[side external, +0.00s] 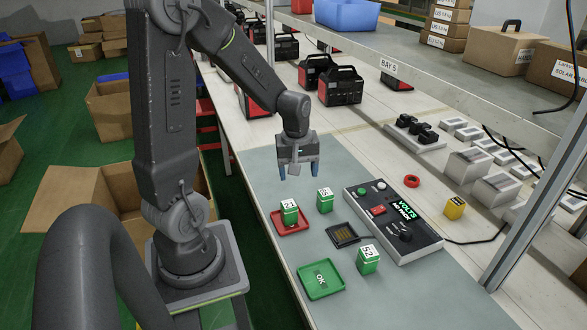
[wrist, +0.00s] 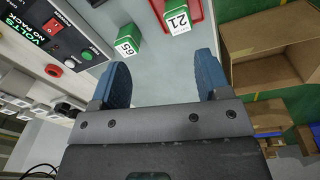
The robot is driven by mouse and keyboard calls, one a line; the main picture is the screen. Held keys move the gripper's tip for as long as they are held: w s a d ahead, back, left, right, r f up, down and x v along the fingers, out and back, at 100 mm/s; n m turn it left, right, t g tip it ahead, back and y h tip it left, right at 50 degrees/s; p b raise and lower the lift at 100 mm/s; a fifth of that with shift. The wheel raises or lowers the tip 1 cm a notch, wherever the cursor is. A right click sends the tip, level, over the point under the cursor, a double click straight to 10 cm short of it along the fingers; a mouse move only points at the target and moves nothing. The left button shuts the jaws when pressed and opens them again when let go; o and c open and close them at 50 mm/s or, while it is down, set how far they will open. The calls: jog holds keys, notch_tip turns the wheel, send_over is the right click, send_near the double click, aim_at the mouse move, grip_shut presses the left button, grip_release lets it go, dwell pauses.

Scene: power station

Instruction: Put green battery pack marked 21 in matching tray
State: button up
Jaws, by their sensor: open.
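The green battery pack marked 21 (side external: 289,216) stands on the red tray (side external: 276,228); in the wrist view the pack (wrist: 178,22) shows its white numbered top. A third green pack (side external: 367,266), seemingly marked 52, stands nearer the front. The green tray marked OK (side external: 335,288) holds nothing. My gripper (side external: 298,172) is open and empty, above the mat and behind the packs. In the wrist view its blue fingers (wrist: 162,70) are wide apart, with the packs beyond them.
A black slotted cradle (side external: 343,235) lies between the packs and a tester (side external: 394,222) reading VOLTS NO PACK. A red ring (side external: 412,181) and a yellow block (side external: 454,208) lie beyond the tester. A shelf (side external: 450,90) overhangs the back. The front mat is mostly clear.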

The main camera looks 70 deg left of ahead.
jog(key=s+d+r+m+t, duration=0.2)
jog(key=s+d+r+m, duration=0.2)
jog(key=d+r+m, duration=0.3)
jog(key=s+d+r+m+t, duration=0.2)
jog(key=s+d+r+m, duration=0.2)
jog(key=d+r+m, duration=0.3)
jog(key=d+m, duration=0.1)
jog(key=d, duration=0.3)
jog(key=shift+r+t+h, duration=0.3)
jog(key=shift+r+t, duration=0.1)
